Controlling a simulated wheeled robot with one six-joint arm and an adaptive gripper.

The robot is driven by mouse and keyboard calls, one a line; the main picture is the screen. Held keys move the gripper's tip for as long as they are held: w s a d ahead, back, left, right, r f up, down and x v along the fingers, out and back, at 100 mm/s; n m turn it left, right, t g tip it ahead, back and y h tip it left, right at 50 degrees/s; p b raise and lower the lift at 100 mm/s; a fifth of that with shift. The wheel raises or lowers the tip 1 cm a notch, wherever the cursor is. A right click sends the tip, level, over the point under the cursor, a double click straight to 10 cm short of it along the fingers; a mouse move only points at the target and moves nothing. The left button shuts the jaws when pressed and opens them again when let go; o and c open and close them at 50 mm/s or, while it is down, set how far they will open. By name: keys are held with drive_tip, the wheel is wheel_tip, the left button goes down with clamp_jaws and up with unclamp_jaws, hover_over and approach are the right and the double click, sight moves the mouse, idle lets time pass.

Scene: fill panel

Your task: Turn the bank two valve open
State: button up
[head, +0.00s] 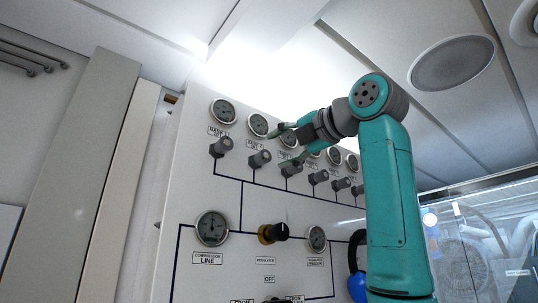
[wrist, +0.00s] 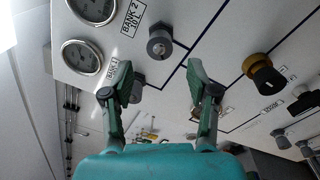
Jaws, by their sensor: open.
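The bank two valve (head: 260,160) is a dark grey knob, second from the left in the upper row of the white panel, below a round gauge. In the wrist view the valve (wrist: 160,45) sits beside the BANK 2 label (wrist: 132,17). My gripper (head: 283,148) is open and empty, in front of the panel just right of this valve in the head view. In the wrist view my gripper (wrist: 160,80) has its two fingers spread wide, with the valve above and between the fingertips, not touched. The knob's turn position cannot be told.
The bank one valve (head: 220,147) is to the left; it is partly behind a finger in the wrist view (wrist: 137,85). More knobs (head: 318,177) continue right. A black-and-yellow regulator knob (head: 273,233) and compression line gauge (head: 211,228) are lower. A blue object (head: 357,287) is lower right.

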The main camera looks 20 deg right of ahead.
drive_tip(key=v, duration=0.4)
drive_tip(key=shift+s+d, duration=0.1)
drive_tip(key=shift+s, duration=0.2)
idle(0.4)
